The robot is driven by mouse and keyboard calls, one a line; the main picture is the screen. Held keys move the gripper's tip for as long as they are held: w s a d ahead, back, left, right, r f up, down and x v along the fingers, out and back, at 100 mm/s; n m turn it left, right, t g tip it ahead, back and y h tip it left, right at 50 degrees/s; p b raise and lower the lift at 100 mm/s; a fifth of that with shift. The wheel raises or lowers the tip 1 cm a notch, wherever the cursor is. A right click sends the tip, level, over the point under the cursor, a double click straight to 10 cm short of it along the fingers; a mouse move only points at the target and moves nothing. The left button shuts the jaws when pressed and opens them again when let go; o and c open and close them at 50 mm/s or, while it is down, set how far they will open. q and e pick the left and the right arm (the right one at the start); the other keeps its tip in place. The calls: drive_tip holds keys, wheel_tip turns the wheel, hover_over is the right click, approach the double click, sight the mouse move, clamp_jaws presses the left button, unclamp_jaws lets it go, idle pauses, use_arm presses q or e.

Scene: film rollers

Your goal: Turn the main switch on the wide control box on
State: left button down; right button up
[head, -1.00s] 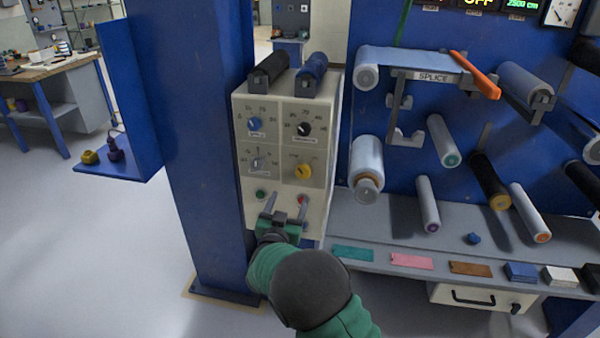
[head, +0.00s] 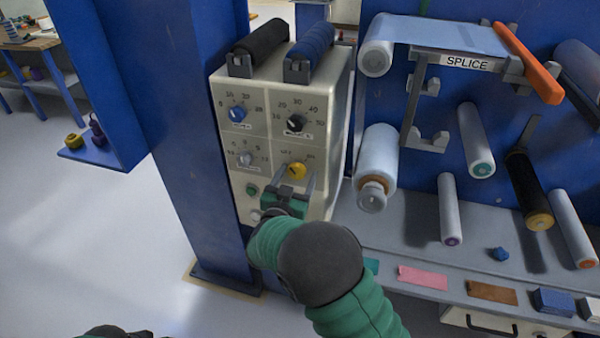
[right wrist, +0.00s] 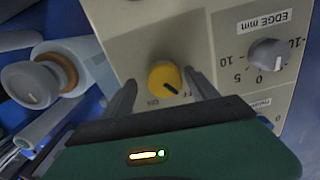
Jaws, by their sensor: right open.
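The wide cream control box (head: 232,130) is mounted beside a blue post. Its yellow round switch (head: 297,170) sits at the lower right of the knob panel. The switch also shows in the right wrist view (right wrist: 163,76), with a dark pointer mark towards the partly hidden "FF" label; "ON" shows at its other side. My right gripper (head: 295,180) is open in front of the switch, with one finger on each side of it. In the right wrist view the fingers (right wrist: 160,88) show gaps to the knob.
A blue knob (head: 237,114), a black knob (head: 295,123) and a grey knob (head: 245,158) share the panel. A green button (head: 252,190) is below. The blue post (head: 190,140) stands close left. A film roller (head: 376,160) sticks out to the right.

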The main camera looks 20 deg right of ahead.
drive_tip(key=shift+a, duration=0.75)
drive_tip(key=c, duration=0.4)
drive_tip(key=shift+a, duration=0.1)
drive_tip(key=shift+c, duration=1.2)
drive_tip(key=shift+d+r, duration=0.1)
drive_tip(key=shift+d, duration=0.5)
drive_tip(key=c, duration=0.7)
use_arm(q)
drive_tip(key=shift+s+a+f, duration=0.1)
drive_tip(key=shift+a, duration=0.45)
use_arm(e)
drive_tip(key=shift+a, duration=0.25)
